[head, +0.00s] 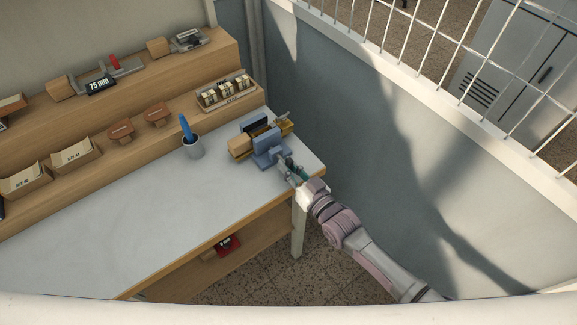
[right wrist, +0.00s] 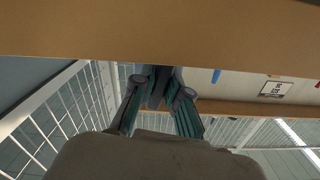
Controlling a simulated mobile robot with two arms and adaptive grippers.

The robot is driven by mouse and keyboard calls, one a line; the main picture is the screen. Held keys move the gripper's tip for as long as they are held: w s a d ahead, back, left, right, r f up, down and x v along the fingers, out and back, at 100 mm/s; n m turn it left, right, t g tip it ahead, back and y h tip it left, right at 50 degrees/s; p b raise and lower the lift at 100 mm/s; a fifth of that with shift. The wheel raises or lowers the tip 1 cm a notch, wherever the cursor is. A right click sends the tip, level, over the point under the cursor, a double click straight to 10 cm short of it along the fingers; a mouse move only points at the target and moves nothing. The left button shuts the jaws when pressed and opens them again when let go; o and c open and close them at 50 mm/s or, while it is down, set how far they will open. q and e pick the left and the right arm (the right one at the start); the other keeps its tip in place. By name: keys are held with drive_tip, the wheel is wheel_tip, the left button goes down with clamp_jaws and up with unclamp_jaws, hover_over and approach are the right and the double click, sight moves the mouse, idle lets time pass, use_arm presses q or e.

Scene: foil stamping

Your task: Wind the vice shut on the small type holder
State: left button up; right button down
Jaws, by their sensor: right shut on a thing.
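The blue vice (head: 267,143) stands on the right end of the bench, near its corner. The small type holder, with a light wooden block (head: 240,147) at its left and a brass-coloured part (head: 286,125) at its right, lies between the two vice jaws. Whether both jaws touch it cannot be told. My right gripper (head: 288,170) is at the front of the vice, shut on its handle, which the fingers mostly hide. In the right wrist view the fingers (right wrist: 158,88) close around a dark grey part under a brown edge. My left gripper is not in view.
A grey cup (head: 193,148) with a blue tool stands left of the vice. A rack of type (head: 227,92) and several boxes and blocks sit on the wooden steps behind. The white bench top (head: 130,215) is clear at the front. A wall (head: 400,170) with a railing lies right.

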drive_tip(key=c, duration=1.4)
unclamp_jaws()
drive_tip(key=shift+c, duration=0.2)
drive_tip(key=shift+d, duration=0.1)
drive_tip(key=v, duration=1.2)
